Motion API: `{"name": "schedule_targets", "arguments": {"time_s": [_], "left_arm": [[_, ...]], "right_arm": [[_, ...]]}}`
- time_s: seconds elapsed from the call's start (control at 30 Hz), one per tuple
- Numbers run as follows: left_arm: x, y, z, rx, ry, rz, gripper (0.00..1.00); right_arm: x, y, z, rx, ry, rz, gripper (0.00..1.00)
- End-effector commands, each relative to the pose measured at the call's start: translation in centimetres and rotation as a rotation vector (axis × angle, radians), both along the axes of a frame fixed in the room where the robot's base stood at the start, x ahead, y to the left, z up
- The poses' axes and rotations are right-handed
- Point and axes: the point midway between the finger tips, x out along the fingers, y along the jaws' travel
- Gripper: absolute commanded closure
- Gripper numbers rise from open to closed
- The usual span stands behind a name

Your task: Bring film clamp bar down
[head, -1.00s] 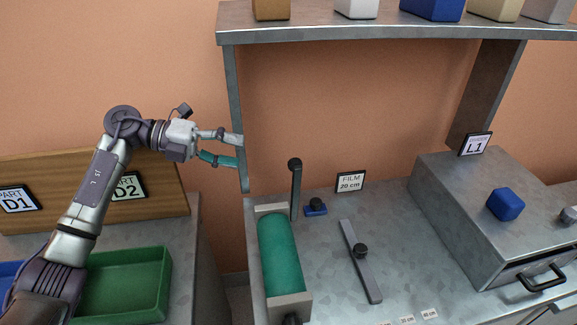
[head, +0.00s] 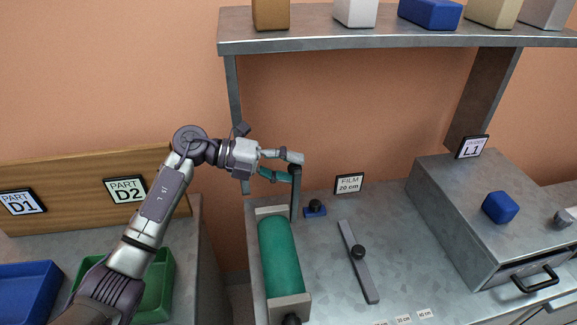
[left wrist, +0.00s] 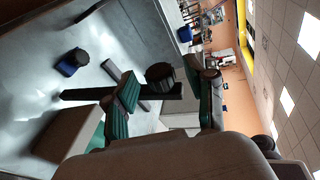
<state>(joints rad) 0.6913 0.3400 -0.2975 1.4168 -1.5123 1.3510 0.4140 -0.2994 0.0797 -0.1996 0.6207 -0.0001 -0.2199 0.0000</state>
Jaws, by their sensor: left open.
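An upright dark bar with a round black knob, which looks like the film clamp bar (head: 296,202), stands at the far end of the green film roll (head: 280,256). My left gripper (head: 296,168) is open at the top of this bar, its fingers partly hiding the knob. In the left wrist view the black knob (left wrist: 160,72) shows between the two green-padded fingers (left wrist: 166,88), with the bar running left behind one finger. I cannot tell whether the fingers touch it. My right gripper is not in view.
A flat grey bar with a black knob (head: 358,252) lies on the metal bench. A small blue block with a black knob (head: 315,208) sits near the "FILM 20 cm" sign (head: 349,184). A shelf (head: 380,38) spans above; a drawer box (head: 470,215) stands at right.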

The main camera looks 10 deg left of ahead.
Motion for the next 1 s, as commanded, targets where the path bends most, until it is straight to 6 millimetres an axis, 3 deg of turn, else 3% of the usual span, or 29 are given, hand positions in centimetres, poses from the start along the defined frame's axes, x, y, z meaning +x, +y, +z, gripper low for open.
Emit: {"name": "schedule_targets", "arguments": {"time_s": [0.07,0.3,0.4,0.77,1.0], "left_arm": [[0.0,0.0,0.0,0.0,0.0,0.0,0.48],[0.0,0.1,0.0,0.0,0.0,0.0,0.88],[0.0,0.1,0.0,0.001,0.0,0.0,1.0],[-0.3,0.0,-0.1,0.005,-0.011,0.0,1.0],[-2.1,-0.5,-0.3,0.038,-0.103,-0.002,1.0]], "right_arm": [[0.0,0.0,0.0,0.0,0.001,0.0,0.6],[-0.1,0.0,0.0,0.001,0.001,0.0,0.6],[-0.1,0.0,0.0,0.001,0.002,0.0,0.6],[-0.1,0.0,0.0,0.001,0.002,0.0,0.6],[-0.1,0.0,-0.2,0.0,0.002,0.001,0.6]]}}
